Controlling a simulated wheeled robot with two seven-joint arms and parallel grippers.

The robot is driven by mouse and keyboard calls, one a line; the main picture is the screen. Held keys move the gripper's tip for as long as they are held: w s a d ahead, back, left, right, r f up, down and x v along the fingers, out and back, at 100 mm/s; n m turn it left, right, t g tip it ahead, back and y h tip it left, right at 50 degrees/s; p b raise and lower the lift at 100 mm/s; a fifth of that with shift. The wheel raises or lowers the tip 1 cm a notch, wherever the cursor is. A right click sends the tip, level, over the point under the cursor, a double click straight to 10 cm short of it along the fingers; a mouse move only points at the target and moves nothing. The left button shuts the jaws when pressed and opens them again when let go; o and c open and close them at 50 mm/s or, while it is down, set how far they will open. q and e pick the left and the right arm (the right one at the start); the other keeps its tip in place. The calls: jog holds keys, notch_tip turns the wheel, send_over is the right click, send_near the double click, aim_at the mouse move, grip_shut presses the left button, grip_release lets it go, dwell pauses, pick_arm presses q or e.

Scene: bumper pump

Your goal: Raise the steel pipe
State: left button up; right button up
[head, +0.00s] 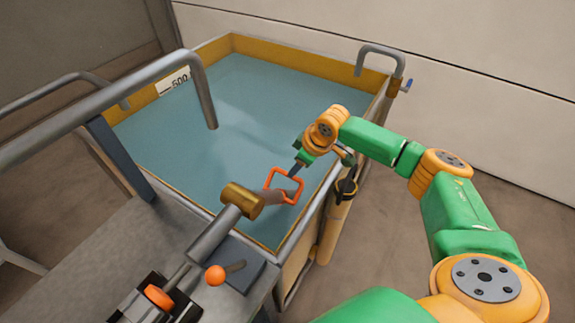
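A thick grey bent steel pipe (130,92) enters from the left edge, and its end turns down over the water tank. A shorter grey steel pipe (212,238) slopes up from a dark base to a brass collar (243,200). I cannot tell which one the task names. Beyond the collar are a brown section (268,197) and an orange square loop (273,178). My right gripper (298,168) is at the loop's upper side, over the tank's right part. Its fingers are small and partly hidden, so contact and opening are unclear. My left gripper is out of view.
The tank (300,62) has a yellow inner rim and blue-green water. A hooked grey pipe (382,50) stands at its back right corner. An orange ball knob (215,275) is near the front. A yellow cylinder (335,225) hangs outside the right wall. Floor at right is clear.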

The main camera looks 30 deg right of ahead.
aim_at(294, 178)
jog(key=x, duration=0.3)
jog(key=b+x, duration=0.1)
jog(key=shift+s+a+f, duration=0.1)
jog(key=shift+s+f, duration=0.15)
jog(key=shift+f, duration=0.05)
jog(key=shift+w+f, duration=0.2)
jog(key=shift+s+r, duration=0.1)
grip_shut()
dwell(0.8)
